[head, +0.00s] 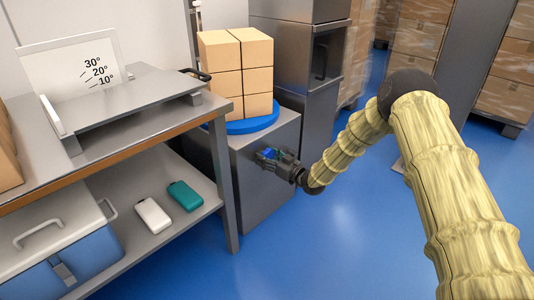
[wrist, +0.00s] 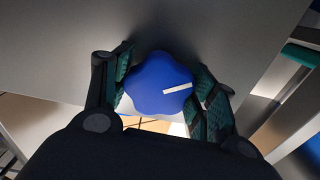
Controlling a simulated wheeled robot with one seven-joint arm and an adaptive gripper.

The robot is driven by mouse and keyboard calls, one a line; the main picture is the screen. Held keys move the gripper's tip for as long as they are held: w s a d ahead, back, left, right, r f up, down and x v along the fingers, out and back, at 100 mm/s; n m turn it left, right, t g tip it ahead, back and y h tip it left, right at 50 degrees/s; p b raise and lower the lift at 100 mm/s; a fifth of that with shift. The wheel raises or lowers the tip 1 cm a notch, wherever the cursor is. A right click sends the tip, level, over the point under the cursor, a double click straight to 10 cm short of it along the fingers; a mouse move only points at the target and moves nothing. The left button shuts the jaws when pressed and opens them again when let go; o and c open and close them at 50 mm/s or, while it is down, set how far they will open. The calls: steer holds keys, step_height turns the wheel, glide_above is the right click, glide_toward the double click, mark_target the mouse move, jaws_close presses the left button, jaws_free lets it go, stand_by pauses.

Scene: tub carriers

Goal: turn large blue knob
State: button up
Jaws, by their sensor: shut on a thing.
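The large blue knob (wrist: 155,82) has a lobed rim and a white pointer line, seen face-on in the wrist view. The line points right and slightly up in that view. My gripper (wrist: 160,90) has one finger on each side of the knob and is shut on it. In the head view the knob (head: 268,153) is a small blue patch between the fingers of my gripper (head: 270,156), at the front of the grey cabinet (head: 262,185). Most of the knob is hidden there by the fingers.
A blue round turntable (head: 252,125) on the cabinet bears stacked cardboard boxes (head: 236,75). A workbench (head: 110,135) stands at left, with a panel (head: 70,65) marked 10°, 20° and 30°. Its lower shelf holds white and teal cases and a blue box.

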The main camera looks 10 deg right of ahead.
steer(key=n+p, duration=0.3)
steer(key=n, duration=0.2)
steer(key=shift+r+n, duration=0.1)
steer(key=shift+n, duration=0.2)
steer(key=n+p, duration=0.1)
steer(key=n, duration=0.4)
steer(key=shift+d+p, duration=0.1)
steer(key=shift+p, duration=0.3)
steer(key=shift+n, duration=0.4)
steer(key=o, duration=1)
steer(key=shift+w, duration=0.1)
steer(key=v, duration=1.2)
